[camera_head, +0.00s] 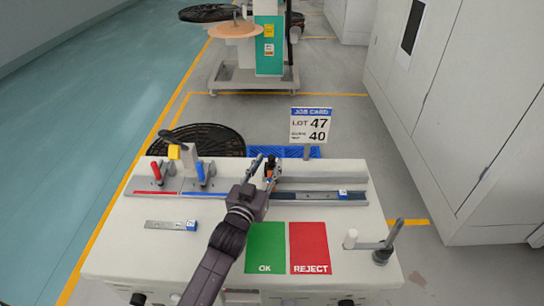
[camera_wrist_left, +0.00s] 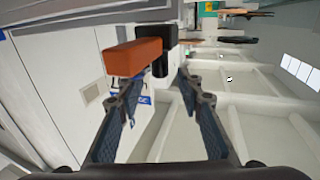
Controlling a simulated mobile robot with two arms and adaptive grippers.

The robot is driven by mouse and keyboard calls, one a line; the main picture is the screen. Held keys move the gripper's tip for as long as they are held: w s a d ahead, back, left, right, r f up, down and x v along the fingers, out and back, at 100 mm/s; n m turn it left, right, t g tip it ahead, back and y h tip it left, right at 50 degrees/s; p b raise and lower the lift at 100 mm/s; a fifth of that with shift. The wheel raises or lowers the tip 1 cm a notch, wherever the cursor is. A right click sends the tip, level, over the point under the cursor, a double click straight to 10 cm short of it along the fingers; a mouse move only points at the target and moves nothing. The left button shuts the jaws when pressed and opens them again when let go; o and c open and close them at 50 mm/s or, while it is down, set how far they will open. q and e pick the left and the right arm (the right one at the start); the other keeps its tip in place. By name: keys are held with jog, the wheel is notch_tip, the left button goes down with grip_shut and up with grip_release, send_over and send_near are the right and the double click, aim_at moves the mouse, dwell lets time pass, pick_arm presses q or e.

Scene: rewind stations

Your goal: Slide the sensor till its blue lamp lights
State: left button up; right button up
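The sensor (camera_head: 270,171) is a small orange and black block above the rail along the back of the white bench. In the left wrist view it shows as an orange bar (camera_wrist_left: 133,57) with a black part (camera_wrist_left: 160,62) beside it. My left gripper (camera_head: 263,170) reaches it from the front. In the left wrist view its two fingers (camera_wrist_left: 160,82) are spread apart, with the sensor just beyond the tips; I cannot tell whether they touch. No lit blue lamp can be made out. My right gripper is not in view.
Red (camera_head: 156,173) and blue (camera_head: 202,174) levers stand left. Green OK (camera_head: 266,243) and red REJECT (camera_head: 309,245) pads lie in front. A crank (camera_head: 385,245) stands right; a job card (camera_head: 310,125) stands behind.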

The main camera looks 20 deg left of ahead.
aim_at(271, 160)
pick_arm(q)
jog(key=shift+w, duration=1.85)
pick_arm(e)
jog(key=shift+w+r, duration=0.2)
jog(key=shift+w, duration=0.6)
pick_arm(q)
jog(key=shift+c, duration=0.4)
grip_shut()
jog(key=shift+d, duration=0.1)
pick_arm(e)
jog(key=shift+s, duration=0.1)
